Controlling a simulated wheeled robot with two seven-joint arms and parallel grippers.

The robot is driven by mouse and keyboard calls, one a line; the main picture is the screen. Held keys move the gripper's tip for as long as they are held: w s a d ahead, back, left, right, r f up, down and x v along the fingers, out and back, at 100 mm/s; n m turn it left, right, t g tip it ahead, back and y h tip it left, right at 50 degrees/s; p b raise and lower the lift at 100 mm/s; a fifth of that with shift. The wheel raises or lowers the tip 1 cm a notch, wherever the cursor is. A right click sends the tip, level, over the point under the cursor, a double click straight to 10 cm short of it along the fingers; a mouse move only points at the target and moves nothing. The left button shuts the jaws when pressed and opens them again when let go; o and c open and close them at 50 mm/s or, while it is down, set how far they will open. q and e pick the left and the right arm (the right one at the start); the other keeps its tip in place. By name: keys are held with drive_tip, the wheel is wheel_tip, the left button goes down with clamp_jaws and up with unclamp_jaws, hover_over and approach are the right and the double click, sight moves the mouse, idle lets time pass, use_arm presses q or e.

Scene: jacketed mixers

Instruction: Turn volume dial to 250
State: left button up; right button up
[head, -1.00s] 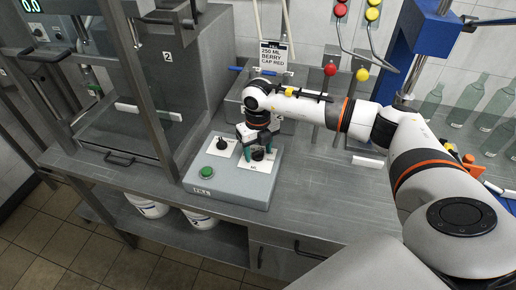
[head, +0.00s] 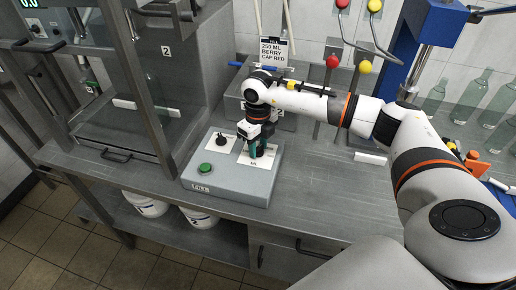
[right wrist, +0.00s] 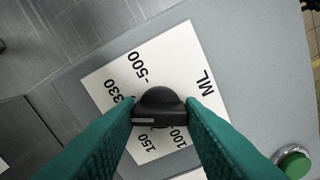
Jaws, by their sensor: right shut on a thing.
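The volume dial (right wrist: 160,106) is a black knob on a white card (right wrist: 105,75) marked ML, with 100, 150, 330 and 500 readable around it in the right wrist view. No 250 mark is visible; part of the card is hidden by the fingers. My right gripper (right wrist: 161,112) has its green fingers closed on both sides of the knob. In the head view my right gripper (head: 254,150) reaches down onto the right card of the grey control box (head: 232,183), largely hiding the dial. Where the dial points is unclear. My left gripper is not in view.
A second black knob (head: 221,140) and a green button (head: 205,168) are on the same box. A sign (head: 273,52) reading 250 ML BERRY CAP RED stands behind. A glass-fronted machine is at left, bottles (head: 470,97) at right.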

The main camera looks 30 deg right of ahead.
sight(258, 148)
drive_tip(key=n+b, duration=0.2)
drive_tip(key=n, duration=0.1)
drive_tip(key=shift+n+b, duration=0.4)
drive_tip(key=shift+n, duration=0.6)
drive_tip(key=shift+r+n, duration=0.1)
drive_tip(key=shift+n, duration=0.2)
drive_tip(key=o, duration=1)
wheel_tip(258, 148, up, 12)
drive_tip(key=shift+b, duration=1.05)
